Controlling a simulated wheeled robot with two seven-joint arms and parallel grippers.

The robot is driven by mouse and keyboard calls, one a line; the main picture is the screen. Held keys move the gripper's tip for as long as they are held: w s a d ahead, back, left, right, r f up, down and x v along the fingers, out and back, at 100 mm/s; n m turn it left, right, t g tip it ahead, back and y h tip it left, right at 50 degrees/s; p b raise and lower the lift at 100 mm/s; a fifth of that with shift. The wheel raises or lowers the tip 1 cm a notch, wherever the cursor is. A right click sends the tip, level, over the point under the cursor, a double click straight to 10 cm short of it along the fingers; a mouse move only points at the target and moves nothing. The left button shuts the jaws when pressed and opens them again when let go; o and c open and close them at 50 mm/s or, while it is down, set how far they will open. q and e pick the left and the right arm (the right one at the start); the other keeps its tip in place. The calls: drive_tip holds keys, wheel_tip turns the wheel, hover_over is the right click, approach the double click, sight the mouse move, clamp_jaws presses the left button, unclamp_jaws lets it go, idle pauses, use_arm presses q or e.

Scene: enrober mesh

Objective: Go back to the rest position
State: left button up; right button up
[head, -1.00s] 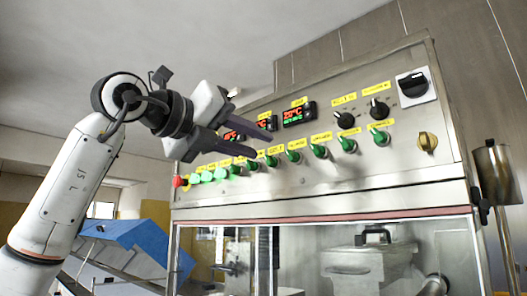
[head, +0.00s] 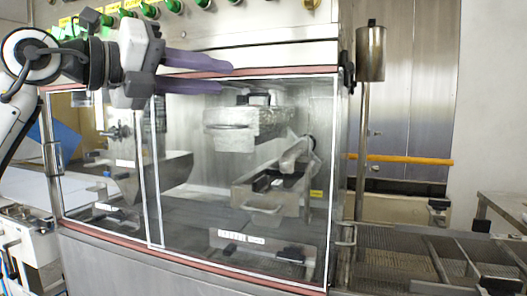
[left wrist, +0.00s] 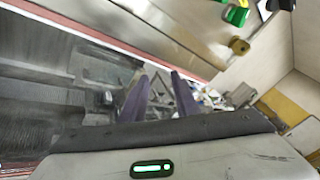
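My left gripper (head: 227,77) is in the upper left of the head view, in front of the top edge of the machine's window. Its two purple fingers point right, are apart, and have nothing between them. In the left wrist view the fingers of my left gripper (left wrist: 150,85) also stand apart and empty. The enrober machine (head: 270,30) has a steel body and a glazed front (head: 185,235) with a red border. My right gripper is in neither view.
Green knobs (head: 175,6) line the control panel at the top. A steel cylinder on a post (head: 370,55) stands right of the window. A mesh conveyor (head: 400,255) extends at lower right. A yellow bar (head: 410,158) crosses behind. A blue panel (head: 66,138) shows at left.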

use_arm(q)
drive_tip(key=d+f+n+g+h, duration=0.1)
drive_tip(key=d+f+n+h, duration=0.15)
drive_tip(key=f, duration=0.65)
drive_tip(key=d+f+n+g+h, duration=0.15)
drive_tip(key=d+f+h, duration=0.25)
drive_tip(key=f, duration=0.4)
drive_tip(key=s+a+f+n+t+y, duration=0.1)
drive_tip(key=a+f+n+t+y, duration=0.25)
drive_tip(key=f+n, duration=0.5)
drive_tip(key=s+a+f+n+t+y, duration=0.1)
drive_tip(key=a+f+n+t+y, duration=0.35)
drive_tip(key=f, duration=0.65)
drive_tip(key=s+a+f+n+t+y, duration=0.15)
drive_tip(key=f+n+y, duration=0.25)
drive_tip(key=f+n, duration=0.55)
drive_tip(key=s+a+f+n+g+y, duration=0.1)
drive_tip(key=s+f+n+g+y, duration=0.2)
drive_tip(key=f, duration=0.5)
drive_tip(key=s+a+f+n+y, duration=0.1)
drive_tip(key=s+a+f+n, duration=0.15)
drive_tip(key=s+f, duration=0.45)
drive_tip(key=s+f+n+g+y, duration=0.1)
drive_tip(key=s+f+n+g, duration=0.2)
drive_tip(key=s+f, duration=1.2)
drive_tip(key=s+g+p, duration=0.1)
drive_tip(key=g, duration=0.2)
drive_tip(key=shift+s+d+f+g, duration=0.25)
drive_tip(key=shift+s+f+g, duration=0.15)
drive_tip(key=shift+w, duration=0.1)
